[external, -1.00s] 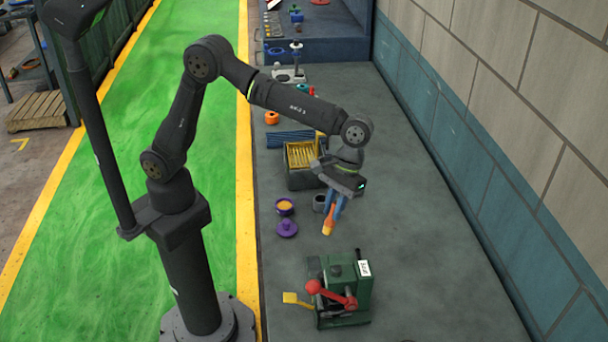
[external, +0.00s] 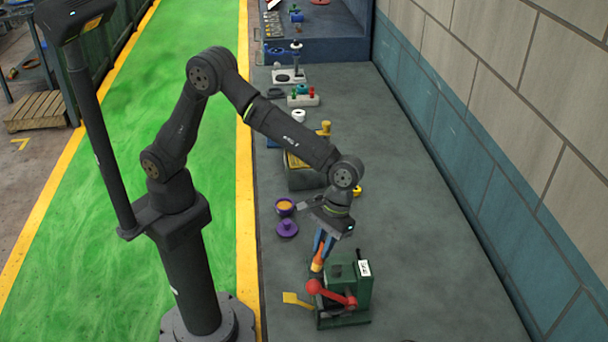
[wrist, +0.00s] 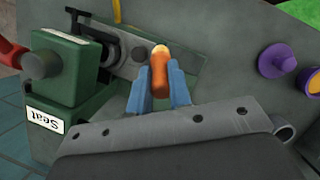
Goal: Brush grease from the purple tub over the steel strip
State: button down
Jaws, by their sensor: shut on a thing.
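My gripper (external: 321,247) is shut on an orange-handled brush (wrist: 160,76) with a pale tip. The brush hangs tilted, tip downward, near the left side of the green machine (external: 352,292). In the wrist view a flat grey piece (wrist: 187,62), apparently the steel strip, lies by the machine, beneath the brush. I cannot tell whether the tip touches it. The purple tub (external: 284,206) stands open with orange-yellow grease inside, behind and left of my gripper. It is partly in the wrist view (wrist: 311,78) at the right edge.
A purple lid (external: 287,229) lies in front of the tub. The machine has a red lever (external: 331,293) close to the brush and a yellow paddle (external: 296,299) at its left. A bin (external: 305,178) stands behind my arm. The bench's right side is clear.

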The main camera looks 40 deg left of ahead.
notch_tip(320, 180, down, 3)
jog(key=shift+r, duration=0.2)
jog(key=shift+w+a+f, duration=0.2)
jog(key=shift+w, duration=0.05)
jog(key=shift+w+a+f, duration=0.1)
jog(key=shift+w+a, duration=2.3)
jog(key=shift+s+d, duration=2.6)
jog(key=shift+s, duration=0.05)
jog(key=shift+r, duration=4.05)
